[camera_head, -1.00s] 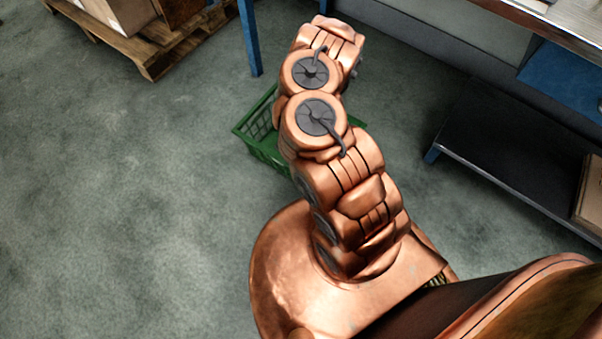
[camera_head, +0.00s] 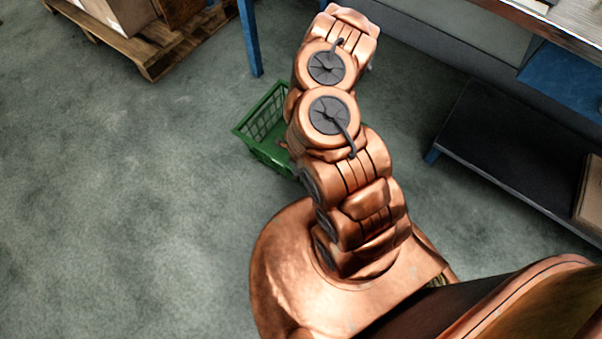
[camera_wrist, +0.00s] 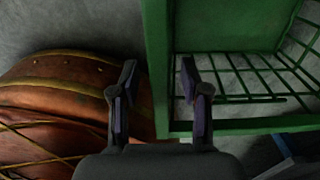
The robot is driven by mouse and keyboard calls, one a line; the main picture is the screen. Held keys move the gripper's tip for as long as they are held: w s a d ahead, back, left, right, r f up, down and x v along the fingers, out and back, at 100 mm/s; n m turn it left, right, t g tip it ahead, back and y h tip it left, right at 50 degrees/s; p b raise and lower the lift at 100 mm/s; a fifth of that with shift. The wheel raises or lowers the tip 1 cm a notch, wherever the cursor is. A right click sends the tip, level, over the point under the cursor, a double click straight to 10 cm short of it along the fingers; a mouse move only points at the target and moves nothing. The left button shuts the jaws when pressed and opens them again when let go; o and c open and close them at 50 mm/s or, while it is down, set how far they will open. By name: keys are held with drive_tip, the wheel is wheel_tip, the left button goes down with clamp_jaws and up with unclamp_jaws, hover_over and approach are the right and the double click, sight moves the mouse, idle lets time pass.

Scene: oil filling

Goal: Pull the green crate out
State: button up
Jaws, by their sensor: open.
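The green crate (camera_head: 262,142) stands on the floor in the head view, partly hidden behind my copper arm. It has lattice walls and an open top. In the wrist view the crate's green rim (camera_wrist: 158,70) runs up the middle, with its mesh wall to the right. My gripper (camera_wrist: 158,80) is open in the wrist view. Its left finger is outside the crate and its right finger overlaps the inside, with the rim between them. I cannot tell whether either finger touches the crate. The gripper is hidden by the arm in the head view.
A wooden pallet (camera_head: 150,62) with boxes lies at the upper left. A blue table leg (camera_head: 250,40) stands just behind the crate. A dark low shelf (camera_head: 500,150) is at the right. The floor left of the crate is clear.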

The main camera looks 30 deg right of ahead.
drive_tip(key=shift+r, duration=4.5)
